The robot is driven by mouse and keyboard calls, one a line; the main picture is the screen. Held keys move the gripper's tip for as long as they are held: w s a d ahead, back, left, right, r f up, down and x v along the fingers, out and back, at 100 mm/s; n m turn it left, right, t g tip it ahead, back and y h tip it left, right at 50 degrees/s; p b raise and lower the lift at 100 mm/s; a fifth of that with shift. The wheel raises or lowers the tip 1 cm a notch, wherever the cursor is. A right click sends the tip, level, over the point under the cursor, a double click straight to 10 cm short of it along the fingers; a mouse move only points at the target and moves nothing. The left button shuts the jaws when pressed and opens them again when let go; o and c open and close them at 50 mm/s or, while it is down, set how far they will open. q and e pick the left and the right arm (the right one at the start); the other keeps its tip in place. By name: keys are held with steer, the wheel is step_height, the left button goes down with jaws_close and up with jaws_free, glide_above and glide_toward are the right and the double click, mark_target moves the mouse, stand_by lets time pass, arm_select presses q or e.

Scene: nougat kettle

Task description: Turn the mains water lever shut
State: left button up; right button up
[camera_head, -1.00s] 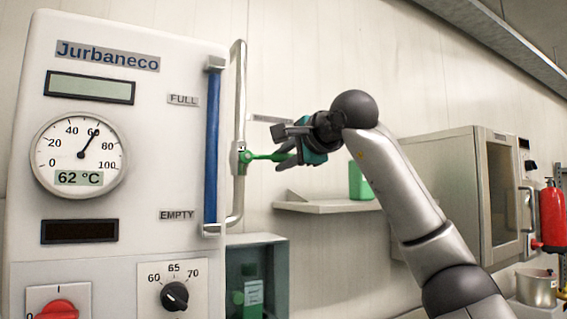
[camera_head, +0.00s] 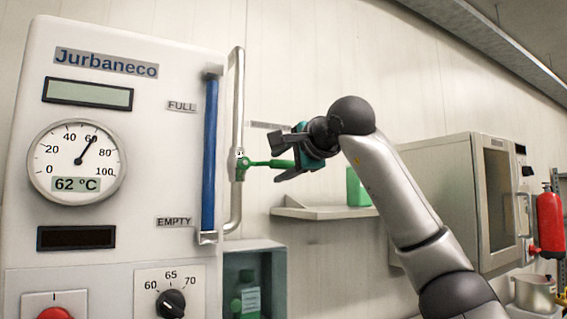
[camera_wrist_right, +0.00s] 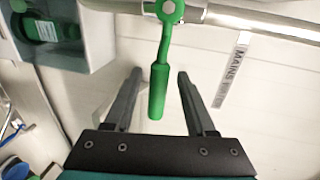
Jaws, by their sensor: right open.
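The mains water lever (camera_head: 265,163) is green and sticks out to the right, about level, from a valve on the pale vertical pipe (camera_head: 237,110). My right gripper (camera_head: 277,158) is at the lever's outer end, its jaws open. In the right wrist view the lever's thick green grip (camera_wrist_right: 158,92) lies between the two spread dark fingers, with a gap on each side. The round green hub of the valve shows at the top there. A label reading MAINS WATER (camera_wrist_right: 232,68) is on the wall beside it. My left gripper is not in view.
The white machine panel (camera_head: 130,150) with a dial and blue level tube (camera_head: 210,150) stands left of the pipe. A wall shelf (camera_head: 325,212) with a green container is below my right arm. An open box (camera_head: 282,265) holding a green bottle is under the pipe.

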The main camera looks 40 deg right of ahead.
steer(key=shift+s+a, duration=0.15)
steer(key=shift+s, duration=0.35)
steer(key=b+v, duration=0.2)
steer(key=v, duration=1.2)
steer(key=shift+r, duration=0.15)
